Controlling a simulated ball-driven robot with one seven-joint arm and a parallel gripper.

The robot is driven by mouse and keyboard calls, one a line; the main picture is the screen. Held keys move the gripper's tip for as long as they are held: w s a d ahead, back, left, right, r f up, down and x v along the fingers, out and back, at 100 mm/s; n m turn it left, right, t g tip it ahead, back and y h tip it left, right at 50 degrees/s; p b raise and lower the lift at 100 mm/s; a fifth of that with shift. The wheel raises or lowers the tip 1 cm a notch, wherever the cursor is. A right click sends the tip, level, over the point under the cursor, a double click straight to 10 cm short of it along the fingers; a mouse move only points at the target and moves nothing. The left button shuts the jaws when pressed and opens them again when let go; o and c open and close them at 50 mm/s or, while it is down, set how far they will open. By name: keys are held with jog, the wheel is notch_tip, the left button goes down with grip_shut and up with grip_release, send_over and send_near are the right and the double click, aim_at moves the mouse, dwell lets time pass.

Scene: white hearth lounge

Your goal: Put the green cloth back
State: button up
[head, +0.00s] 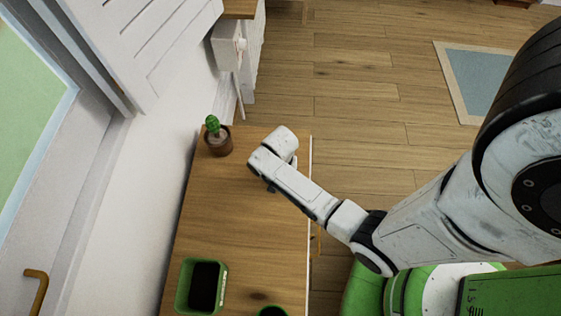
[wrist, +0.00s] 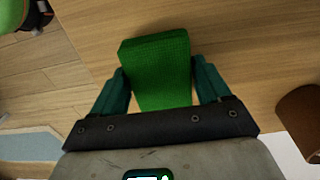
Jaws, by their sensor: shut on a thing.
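In the wrist view my gripper (wrist: 162,78) is shut on the green cloth (wrist: 157,52), a folded block with a woven texture between the two teal fingers. The cloth's far end sticks out past the fingertips, over the wooden table top (wrist: 250,40). I cannot tell whether the cloth touches the wood. In the head view my arm reaches over the narrow wooden table (head: 205,215). There the fingers and the cloth are hidden behind the wrist.
A brown pot with a cactus (head: 218,140) stands on the table just left of my wrist; the wrist view also shows a brown pot (wrist: 302,115). A green planter (head: 186,290) and a green round pot (head: 272,311) stand nearer. The table's middle is clear. A white wall runs along its left.

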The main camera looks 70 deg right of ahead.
jog(key=shift+f, duration=0.4)
jog(key=shift+f, duration=0.1)
jog(key=o, duration=0.9)
notch_tip(320, 180, up, 12)
jog(key=p, duration=0.3)
jog(key=s+a+r+n+t, duration=0.1)
jog(key=s+a+r+n, duration=0.6)
jog(key=r+n, duration=0.3)
jog(key=a+n, duration=0.1)
jog(key=n, duration=0.2)
jog(key=shift+a+r+n, duration=0.35)
jog(key=shift+a+n, duration=0.05)
